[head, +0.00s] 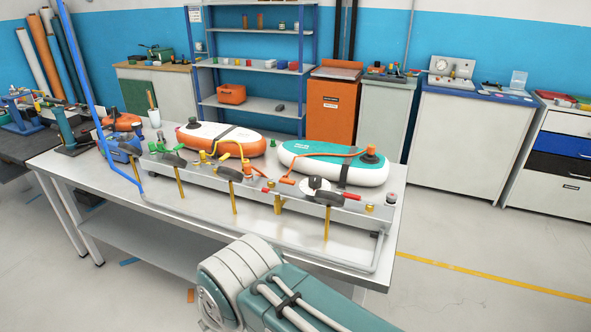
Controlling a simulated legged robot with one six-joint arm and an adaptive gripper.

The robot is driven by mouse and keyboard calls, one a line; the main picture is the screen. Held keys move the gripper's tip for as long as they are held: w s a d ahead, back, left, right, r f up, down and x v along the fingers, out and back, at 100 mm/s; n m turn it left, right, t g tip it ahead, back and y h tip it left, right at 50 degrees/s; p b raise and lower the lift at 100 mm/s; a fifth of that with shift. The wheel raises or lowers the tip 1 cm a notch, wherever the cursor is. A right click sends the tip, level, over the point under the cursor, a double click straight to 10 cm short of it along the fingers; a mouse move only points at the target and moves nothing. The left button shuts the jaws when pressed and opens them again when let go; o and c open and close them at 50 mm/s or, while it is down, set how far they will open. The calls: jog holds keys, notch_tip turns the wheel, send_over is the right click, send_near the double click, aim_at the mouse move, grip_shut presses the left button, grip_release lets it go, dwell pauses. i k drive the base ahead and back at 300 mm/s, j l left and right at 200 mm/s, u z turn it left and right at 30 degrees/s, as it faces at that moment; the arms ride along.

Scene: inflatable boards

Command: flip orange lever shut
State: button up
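A small orange handle (287,181), which looks like the orange lever, sits near the middle of the metal manifold (205,178) on the steel workbench (90,172). A thin orange arm rises from it toward the teal-and-white board. It is too small to tell whether it stands open or shut. My teal and white arm shows at the bottom centre, in front of the bench. My gripper is not in view.
An orange-and-white board (222,138) and a teal-and-white board (330,163) lie behind the manifold. A blue post (90,90) and hose stand at the left. A grey pipe (270,252) runs along the bench front. Floor at right is clear.

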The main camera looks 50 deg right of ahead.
aim_at(287, 182)
jog(key=i+z, duration=0.2)
jog(key=z, duration=0.2)
jog(key=i+j+z, duration=0.1)
jog(key=z, duration=0.3)
jog(key=i+j+z, duration=0.15)
jog(key=z, duration=0.2)
jog(key=i+j+z, duration=0.2)
jog(key=z, duration=0.2)
jog(key=i+j+z, duration=0.2)
jog(key=i+j, duration=0.35)
jog(key=j, duration=0.1)
